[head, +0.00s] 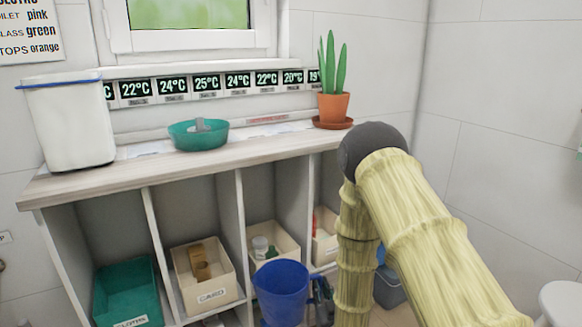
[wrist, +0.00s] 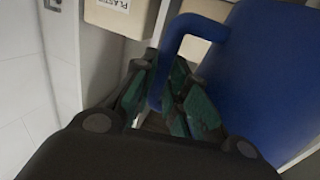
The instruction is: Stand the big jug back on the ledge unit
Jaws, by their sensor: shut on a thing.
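The big jug is a blue jug (head: 282,285), held upright in front of the ledge unit, below its top. In the wrist view its blue body (wrist: 262,75) fills the right side, with its handle (wrist: 178,42) between my fingers. My gripper (wrist: 162,100) is shut on that handle; in the head view the gripper (head: 322,298) shows just right of the jug, partly hidden by my arm. The ledge unit (head: 190,170) has a pale wooden top and open compartments below. The jug's base is cut off by the head view's lower edge.
On the ledge stand a white bin (head: 68,125) at left, a teal bowl (head: 198,135) and a potted plant (head: 333,105) at right. Papers lie along the back. Bare top shows between bowl and plant. Compartments hold a green crate (head: 128,290) and cream boxes (head: 205,278).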

